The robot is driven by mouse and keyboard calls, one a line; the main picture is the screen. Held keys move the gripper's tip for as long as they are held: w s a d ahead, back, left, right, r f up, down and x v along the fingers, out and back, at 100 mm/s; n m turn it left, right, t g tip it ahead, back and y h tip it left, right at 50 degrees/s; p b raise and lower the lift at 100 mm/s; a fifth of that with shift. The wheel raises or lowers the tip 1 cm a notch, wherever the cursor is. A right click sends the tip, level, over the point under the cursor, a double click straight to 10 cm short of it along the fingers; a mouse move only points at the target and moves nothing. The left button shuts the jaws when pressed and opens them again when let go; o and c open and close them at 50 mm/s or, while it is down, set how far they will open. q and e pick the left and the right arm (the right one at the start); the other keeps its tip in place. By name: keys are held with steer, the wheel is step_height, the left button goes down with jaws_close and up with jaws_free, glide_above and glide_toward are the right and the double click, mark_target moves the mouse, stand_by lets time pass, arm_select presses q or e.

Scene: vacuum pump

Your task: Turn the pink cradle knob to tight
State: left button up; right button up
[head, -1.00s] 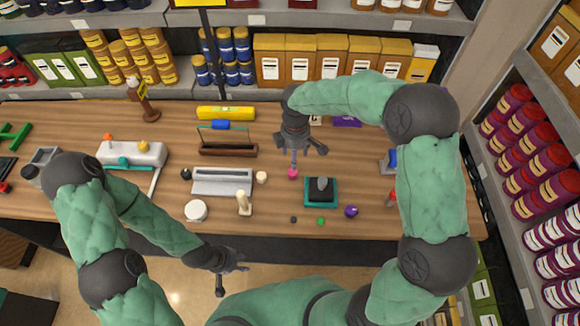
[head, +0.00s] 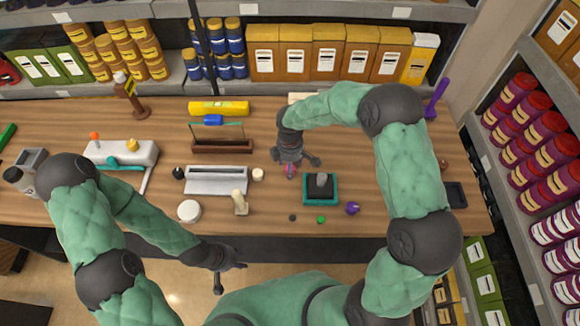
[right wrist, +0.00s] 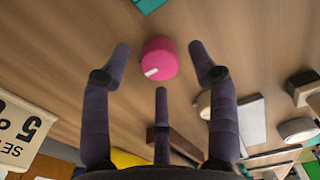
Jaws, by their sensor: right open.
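The pink knob (right wrist: 159,57) is round, with a white mark on its lower-left edge in the right wrist view. In the head view it is a small pink spot (head: 289,173) on the table, partly hidden by my right gripper (head: 293,162). In the right wrist view my right gripper (right wrist: 159,49) is open, its two outer fingers either side of the knob, with visible gaps. Its third finger is below the knob in the picture. I see no finger clearly touching it. My left gripper (head: 229,274) is open and empty off the table's front edge.
A teal-rimmed black tray (head: 331,203) stands right of the knob. A grey trough (head: 216,187) and a cream peg (head: 240,204) stand to its left. A dark open box (head: 222,146) is behind. In the right wrist view a printed card (right wrist: 20,130) is at left.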

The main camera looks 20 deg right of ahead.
steer(key=shift+f, duration=0.55)
steer(key=c, duration=1.1)
steer(key=shift+c, duration=0.2)
